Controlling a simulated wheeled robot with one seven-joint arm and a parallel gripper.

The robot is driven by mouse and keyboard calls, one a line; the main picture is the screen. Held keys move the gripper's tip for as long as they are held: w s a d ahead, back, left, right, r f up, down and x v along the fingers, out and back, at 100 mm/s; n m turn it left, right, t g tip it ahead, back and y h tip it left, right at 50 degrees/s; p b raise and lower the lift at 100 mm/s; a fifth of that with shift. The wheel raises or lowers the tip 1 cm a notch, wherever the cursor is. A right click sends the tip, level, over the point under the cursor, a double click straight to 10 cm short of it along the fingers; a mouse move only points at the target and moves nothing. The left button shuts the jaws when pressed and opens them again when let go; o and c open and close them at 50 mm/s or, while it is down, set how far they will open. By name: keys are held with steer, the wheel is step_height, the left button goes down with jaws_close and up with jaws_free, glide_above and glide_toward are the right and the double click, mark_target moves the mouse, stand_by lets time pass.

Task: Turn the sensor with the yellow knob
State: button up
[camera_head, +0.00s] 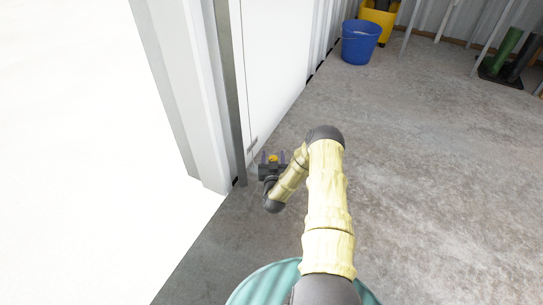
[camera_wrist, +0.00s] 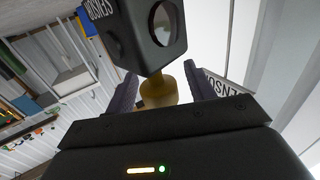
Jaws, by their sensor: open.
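The sensor (camera_wrist: 150,35) is a dark box with a round lens and white lettering, at the top of the wrist view. Its yellow knob (camera_wrist: 158,92) sits just below the box and also shows as a small yellow spot in the head view (camera_head: 273,159). My gripper (camera_wrist: 159,72) is open, with one finger on each side of the knob and the knob apart from both. The knob's lower end is partly hidden by my gripper body. In the head view my gripper (camera_head: 273,156) is low beside the white door edge.
A white wall panel and door frame (camera_head: 240,90) stand close on the left of my gripper. A blue bucket (camera_head: 360,41) and a yellow container (camera_head: 379,18) stand at the back. Another sensor label (camera_wrist: 222,86) shows behind the right finger.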

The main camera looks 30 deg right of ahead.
steer(key=shift+w, duration=0.15)
steer(key=c, duration=1)
steer(key=shift+o, duration=0.2)
steer(key=shift+r+n+t+y+p, duration=0.3)
steer(key=shift+n+y+p, duration=0.3)
steer(key=shift+y+p, duration=0.3)
steer(key=shift+a+f+n+t+y+p, duration=0.2)
steer(key=shift+n+y+p, duration=0.15)
steer(key=shift+n+y, duration=0.4)
steer(key=shift+a+f+n+t+y+p, duration=0.1)
steer(key=shift+n+t+y+p, duration=0.25)
steer(key=shift+y, duration=0.7)
steer(key=o, duration=1)
steer(key=shift+d, duration=0.1)
steer(key=shift+c, duration=0.2)
